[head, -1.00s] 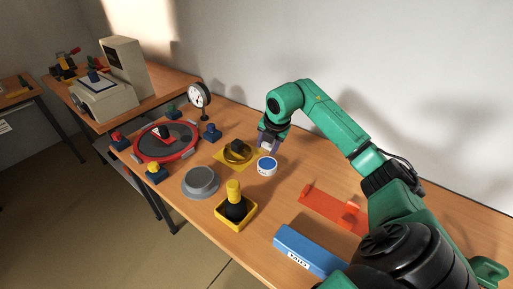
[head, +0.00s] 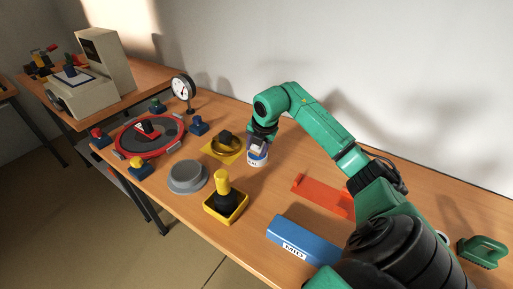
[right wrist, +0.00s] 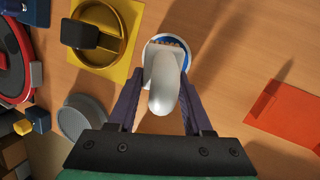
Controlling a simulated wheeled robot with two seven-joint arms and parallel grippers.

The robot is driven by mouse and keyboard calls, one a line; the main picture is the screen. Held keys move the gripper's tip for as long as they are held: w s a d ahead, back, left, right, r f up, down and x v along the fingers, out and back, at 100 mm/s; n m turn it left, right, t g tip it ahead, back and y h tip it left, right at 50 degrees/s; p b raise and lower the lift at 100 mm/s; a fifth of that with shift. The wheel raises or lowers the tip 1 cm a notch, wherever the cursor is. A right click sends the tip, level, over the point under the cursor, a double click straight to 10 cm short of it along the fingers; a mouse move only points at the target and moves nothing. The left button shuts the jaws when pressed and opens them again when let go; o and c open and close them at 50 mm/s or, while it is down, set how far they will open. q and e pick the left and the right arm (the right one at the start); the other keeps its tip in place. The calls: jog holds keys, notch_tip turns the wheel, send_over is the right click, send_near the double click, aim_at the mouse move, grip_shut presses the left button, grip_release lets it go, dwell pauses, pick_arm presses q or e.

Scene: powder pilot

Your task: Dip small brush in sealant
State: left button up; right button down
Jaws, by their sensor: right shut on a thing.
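The sealant pot (head: 257,160) is a small white tub with a blue top, standing on the wooden table below my right gripper (head: 261,142). In the right wrist view, the small brush (right wrist: 163,88) has a pale, rounded handle between the fingers of my right gripper (right wrist: 162,82), which is shut on it. Its brownish bristles point away from me and overlap the blue inside of the sealant pot (right wrist: 149,51). I cannot tell how deep the bristles are, or whether they touch the sealant. My left gripper is not in view.
A yellow plate with a round holder (head: 222,147) stands close left of the pot. A grey round dish (head: 188,177), a yellow-black stand (head: 226,205), an orange bracket (head: 322,196) and a blue box (head: 301,240) lie nearer. A dial gauge (head: 183,88) stands behind.

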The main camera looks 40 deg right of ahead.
jog(key=shift+f+b, duration=0.35)
jog(key=shift+f, duration=0.15)
dwell(1.2)
notch_tip(320, 180, up, 7)
jog(key=p, duration=0.5)
jog(key=shift+r+p, duration=0.1)
jog(key=shift+p, duration=0.25)
dwell(0.5)
